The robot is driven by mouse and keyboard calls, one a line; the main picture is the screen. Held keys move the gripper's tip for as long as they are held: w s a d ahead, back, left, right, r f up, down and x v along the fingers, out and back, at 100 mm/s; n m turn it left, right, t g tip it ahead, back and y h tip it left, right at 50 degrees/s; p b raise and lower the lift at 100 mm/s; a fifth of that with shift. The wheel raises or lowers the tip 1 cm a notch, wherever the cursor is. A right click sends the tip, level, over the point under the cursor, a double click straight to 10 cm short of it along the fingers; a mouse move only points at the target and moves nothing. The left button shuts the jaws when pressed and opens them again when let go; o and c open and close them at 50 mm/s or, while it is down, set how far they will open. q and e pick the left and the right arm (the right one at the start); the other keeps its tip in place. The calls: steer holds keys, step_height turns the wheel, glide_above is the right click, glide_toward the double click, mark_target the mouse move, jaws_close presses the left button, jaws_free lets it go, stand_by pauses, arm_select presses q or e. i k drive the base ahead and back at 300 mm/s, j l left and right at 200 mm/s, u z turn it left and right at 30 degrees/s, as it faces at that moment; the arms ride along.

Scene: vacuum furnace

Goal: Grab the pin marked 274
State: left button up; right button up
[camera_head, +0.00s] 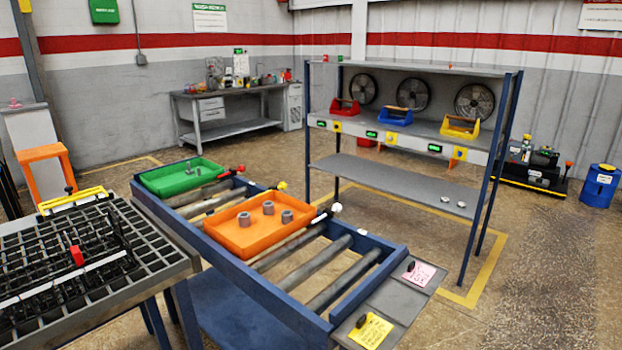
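No pin with a readable 274 shows. A pink tag (420,275) and a yellow tag (371,331) lie on the grey plate at the near right end of the roller table; their writing is too small to read. A small black piece (409,266) is at the pink tag, and another black piece (362,321) is at the yellow tag. Rod-like pieces with a white end (336,207), a yellow end (282,186) and a red end (240,168) lie along the roller table; I cannot tell whether these are pins. Neither of my grippers is in view.
The blue-framed roller table (372,288) carries an orange tray (232,238) with grey cylinders and a green tray (168,185). A black grid rack (30,285) stands at left. A shelf (385,180) with coloured bins stands behind.

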mark_target(189, 172)
steer(key=i+l+z, duration=0.25)
steer(key=l, duration=0.2)
steer(key=i+l+z, duration=0.25)
steer(key=l, duration=0.15)
steer(key=i+l+z, duration=0.6)
steer(key=i, duration=0.3)
steer(key=i+l+u, duration=0.1)
steer(key=i, duration=1.25)
steer(key=i+u, duration=0.7)
steer(key=i+l+u, duration=0.1)
steer(key=i+u, duration=0.25)
steer(key=i+j+u, duration=0.1)
steer(key=i+u, duration=0.45)
steer(key=u, duration=0.2)
steer(key=i+u, duration=0.4)
steer(key=i+j+u, duration=0.1)
steer(key=i+u, duration=0.2)
steer(key=i, duration=0.3)
steer(key=i+u, duration=0.3)
steer(key=i, duration=0.25)
steer(key=i+l+u, duration=0.1)
steer(key=i+u, duration=0.35)
steer(key=i+l+u, duration=0.25)
steer(key=i+u, duration=0.25)
steer(key=i+l+u, duration=0.15)
steer(key=i+u, duration=0.2)
steer(key=u, duration=0.15)
steer(key=i+l+u, duration=0.3)
steer(key=u, duration=0.15)
